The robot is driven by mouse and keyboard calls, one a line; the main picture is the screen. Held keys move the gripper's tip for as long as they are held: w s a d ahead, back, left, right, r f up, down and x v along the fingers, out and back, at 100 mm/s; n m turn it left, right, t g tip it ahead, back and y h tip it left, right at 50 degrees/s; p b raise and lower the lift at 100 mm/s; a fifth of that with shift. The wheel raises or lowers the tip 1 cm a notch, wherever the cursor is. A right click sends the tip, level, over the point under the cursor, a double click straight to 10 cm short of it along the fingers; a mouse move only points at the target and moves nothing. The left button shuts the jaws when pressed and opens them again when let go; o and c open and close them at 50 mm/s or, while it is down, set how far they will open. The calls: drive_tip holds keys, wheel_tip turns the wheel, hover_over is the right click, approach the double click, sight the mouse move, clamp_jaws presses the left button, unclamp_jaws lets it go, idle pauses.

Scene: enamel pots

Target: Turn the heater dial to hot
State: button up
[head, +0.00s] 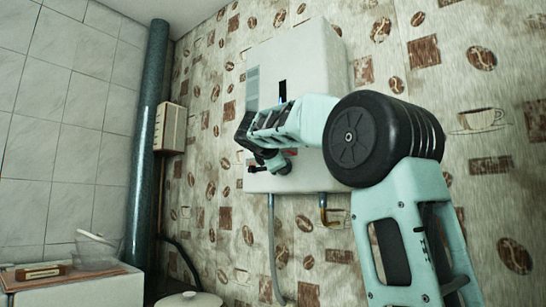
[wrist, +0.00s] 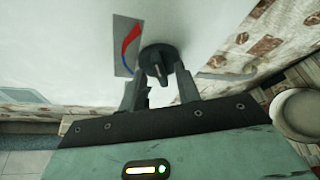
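The white heater (head: 312,62) hangs on the patterned wall, partly hidden behind my arm. Its dark round dial (wrist: 158,60) with a raised grip bar shows in the wrist view. A label (wrist: 128,45) with a red and blue curved band lies just left of the dial. My gripper (wrist: 160,84) is open, with one finger to each side of the dial's lower part. I cannot tell whether the fingers touch it. In the head view, my gripper (head: 268,164) is at the heater's lower front, and the dial cannot be made out clearly there.
Pipes (head: 272,235) run down from the heater's underside. A dark vertical pipe (head: 148,140) and a small beige box (head: 170,127) stand to the left. A counter (head: 70,284) with a glass bowl is at lower left. A round pale lid (head: 190,300) is below.

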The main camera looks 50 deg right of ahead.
drive_tip(key=b+v, duration=0.2)
drive_tip(key=v, duration=1.5)
drive_tip(key=shift+b, duration=0.35)
drive_tip(key=w+a+f+n+t+y+p, duration=0.1)
drive_tip(key=w+a+f+y, duration=0.2)
drive_tip(key=a+f, duration=0.4)
drive_tip(key=w+a+f+n+t+y, duration=0.1)
drive_tip(key=w+a+f+n+y, duration=0.3)
drive_tip(key=f, duration=0.6)
drive_tip(key=s+a+f+m+g+y, duration=0.2)
drive_tip(key=s+a+f+y, duration=0.3)
drive_tip(key=a+f, duration=0.8)
drive_tip(key=s+a+f+m+g+y+p, duration=0.1)
drive_tip(key=s+a+f+m+g, duration=0.2)
drive_tip(key=s+f, duration=0.8)
drive_tip(key=s+a+f+m+g+y+p, duration=0.1)
drive_tip(key=s+a+f+m+g+y, duration=0.1)
drive_tip(key=s+a+f, duration=0.4)
drive_tip(key=s+f+g, duration=0.1)
drive_tip(key=s+f, duration=0.4)
drive_tip(key=s, duration=0.2)
drive_tip(key=shift+s+m, duration=0.2)
drive_tip(key=shift+m, duration=0.2)
